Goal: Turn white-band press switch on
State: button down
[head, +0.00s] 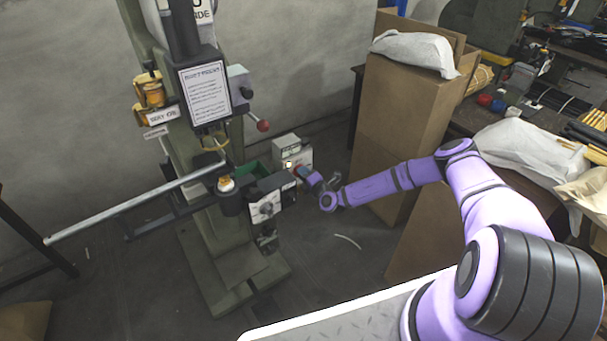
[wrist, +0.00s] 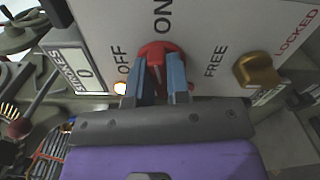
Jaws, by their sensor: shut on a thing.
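The press (head: 215,200) stands left of centre in the head view, tall and grey-green. Its pale switch box (head: 292,153) is on its right side, by my gripper (head: 304,173). In the wrist view the red switch knob (wrist: 154,53) sits on a pale panel (wrist: 205,30), with ON above it, OFF to its left and FREE to its right. My gripper (wrist: 155,84) is shut on the red knob, one blue-grey finger on each side. The fingers hide the knob's lower sides. I cannot make out a white band for certain.
A brass knob (wrist: 257,70) sits right of the red one, between FREE and LOCKED. A STROKES counter (wrist: 83,72) reads 0, and a small lamp (wrist: 119,88) glows. A long bar (head: 130,205) juts left from the press. Tall cardboard boxes (head: 395,125) stand behind my arm.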

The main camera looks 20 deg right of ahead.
jog(key=shift+m, duration=1.2)
jog(key=c, duration=1.1)
grip_release()
jog(key=shift+d, duration=0.1)
jog(key=v, duration=1)
jog(key=shift+s+d, duration=0.1)
jog(key=shift+s, duration=0.25)
